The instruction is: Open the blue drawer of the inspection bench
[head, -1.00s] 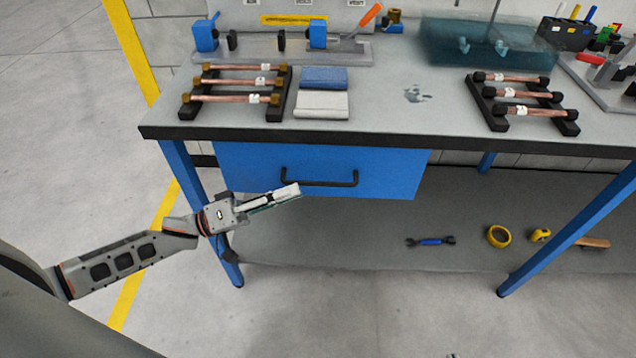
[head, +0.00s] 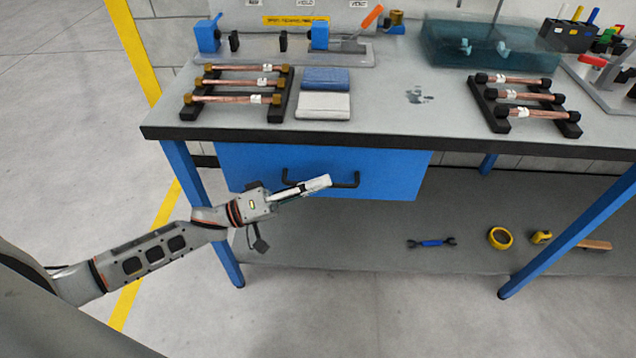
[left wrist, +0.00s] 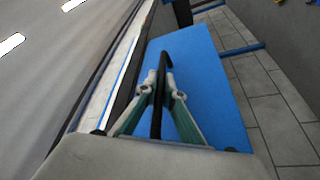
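The blue drawer (head: 400,175) hangs under the left part of the bench top and looks closed. Its black bar handle (head: 346,184) runs across the front. My left gripper (head: 326,181) is in front of the drawer, across the middle of the handle in the head view. In the left wrist view, the handle (left wrist: 168,65) lies between the two fingers of my left gripper (left wrist: 164,91), seen lengthwise. The fingers are apart, with a narrow gap around the bar, and no clear grip shows. The blue drawer front (left wrist: 215,95) lies beyond them. My right gripper is not in view.
The bench top (head: 400,115) carries racks of copper tubes (head: 238,83) and a blue cloth-like block (head: 325,78). Blue legs (head: 225,255) stand at both sides. A lower shelf (head: 370,240) holds a wrench (head: 432,243) and yellow tape (head: 500,238). Floor in front is clear.

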